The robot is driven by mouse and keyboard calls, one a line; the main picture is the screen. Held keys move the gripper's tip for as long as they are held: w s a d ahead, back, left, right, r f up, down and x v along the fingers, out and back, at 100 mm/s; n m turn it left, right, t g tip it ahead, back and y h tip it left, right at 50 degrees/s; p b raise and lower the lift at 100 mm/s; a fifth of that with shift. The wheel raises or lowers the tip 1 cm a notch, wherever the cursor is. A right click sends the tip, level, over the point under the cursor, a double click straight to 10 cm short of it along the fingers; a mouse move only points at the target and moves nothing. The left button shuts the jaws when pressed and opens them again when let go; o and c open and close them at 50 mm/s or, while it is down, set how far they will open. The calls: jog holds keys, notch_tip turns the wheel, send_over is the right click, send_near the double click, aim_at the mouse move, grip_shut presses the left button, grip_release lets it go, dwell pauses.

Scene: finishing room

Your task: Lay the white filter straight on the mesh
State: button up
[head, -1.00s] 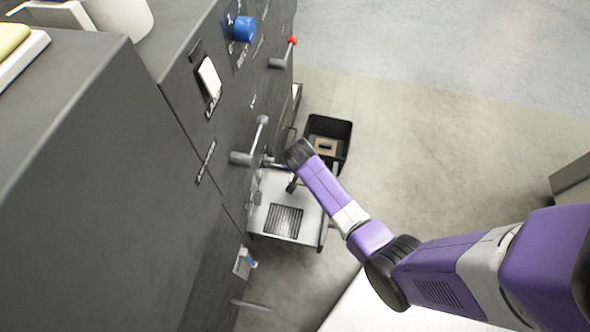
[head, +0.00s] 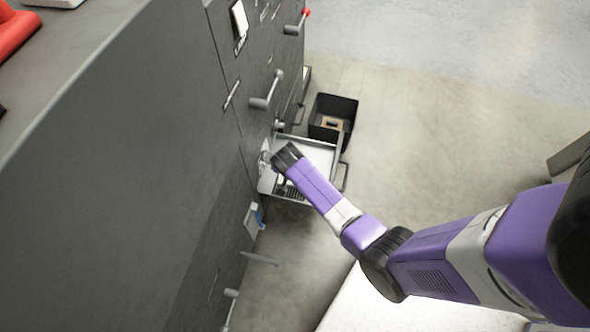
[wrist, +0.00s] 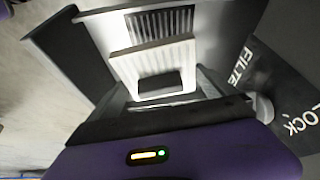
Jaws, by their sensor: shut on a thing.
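The white filter (wrist: 152,62) is a pale flat panel with a dark rectangular opening, seen in the wrist view just beyond my fingers. My gripper (wrist: 163,100) is shut on its near end. The dark slatted mesh (wrist: 165,24) lies in a pale pulled-out drawer (wrist: 212,40), partly behind the filter. The filter looks a little above it; I cannot tell whether they touch. In the head view my wrist hangs over the drawer (head: 318,152), covering much of the mesh (head: 290,191) and hiding the filter.
The dark cabinet front (head: 190,150) stands close on the left, with a grey lever (head: 268,97) and a red-tipped lever (head: 298,24) sticking out. A black bin (head: 333,112) holding a tan item stands behind the drawer.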

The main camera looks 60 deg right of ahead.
jog(key=shift+d+f+b, duration=0.1)
jog(key=shift+f+b, duration=3.45)
jog(key=shift+f, duration=0.35)
jog(key=shift+f+b, duration=0.45)
jog(key=shift+f, duration=0.15)
jog(key=o, duration=1)
jog(key=shift+o, duration=0.2)
jog(key=shift+p+v, duration=2)
jog(key=shift+v, duration=1.95)
